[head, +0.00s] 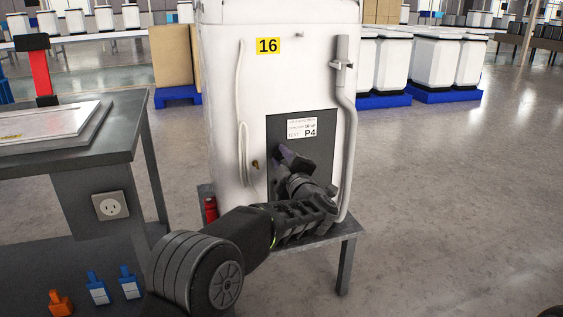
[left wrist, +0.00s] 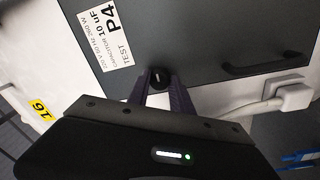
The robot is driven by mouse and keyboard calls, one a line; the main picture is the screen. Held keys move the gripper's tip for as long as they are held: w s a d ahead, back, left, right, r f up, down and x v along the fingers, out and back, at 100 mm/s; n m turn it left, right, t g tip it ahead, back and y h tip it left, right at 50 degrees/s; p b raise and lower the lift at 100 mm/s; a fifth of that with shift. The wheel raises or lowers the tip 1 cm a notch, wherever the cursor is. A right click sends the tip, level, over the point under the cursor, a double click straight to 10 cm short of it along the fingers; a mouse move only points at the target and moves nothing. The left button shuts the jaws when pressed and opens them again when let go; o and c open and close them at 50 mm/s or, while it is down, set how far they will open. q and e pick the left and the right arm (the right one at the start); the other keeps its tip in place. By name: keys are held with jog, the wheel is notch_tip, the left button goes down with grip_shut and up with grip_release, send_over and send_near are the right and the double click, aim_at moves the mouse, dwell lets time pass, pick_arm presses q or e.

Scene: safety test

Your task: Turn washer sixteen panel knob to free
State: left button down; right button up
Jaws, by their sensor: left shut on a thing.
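The white washer (head: 225,110) with the yellow 16 label (head: 268,46) stands on a low grey stand. Its dark panel (head: 283,131) carries a white P4 sticker (head: 302,128). My left gripper (head: 286,157) reaches the panel just below the sticker. In the left wrist view, the small round black panel knob (left wrist: 159,76) sits between the fingertips of my left gripper (left wrist: 160,87), which is shut on it. The gripper hides the knob in the head view. The knob's setting is too small to read. My right gripper is not in view.
A grey pipe (head: 344,120) runs down the washer's right side. A workbench (head: 125,130) stands at left, with orange and blue lockout tags below. Floor at right is clear.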

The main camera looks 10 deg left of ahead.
pick_arm(q)
jog(key=shift+f, duration=0.1)
dwell(0.3)
jog(key=c, duration=1.1)
grip_release()
jog(key=shift+c, duration=0.2)
jog(key=shift+s+d, duration=0.1)
jog(key=p+v, duration=0.2)
jog(key=v, duration=0.5)
jog(key=shift+s+d, duration=0.15)
jog(key=shift+s, duration=0.1)
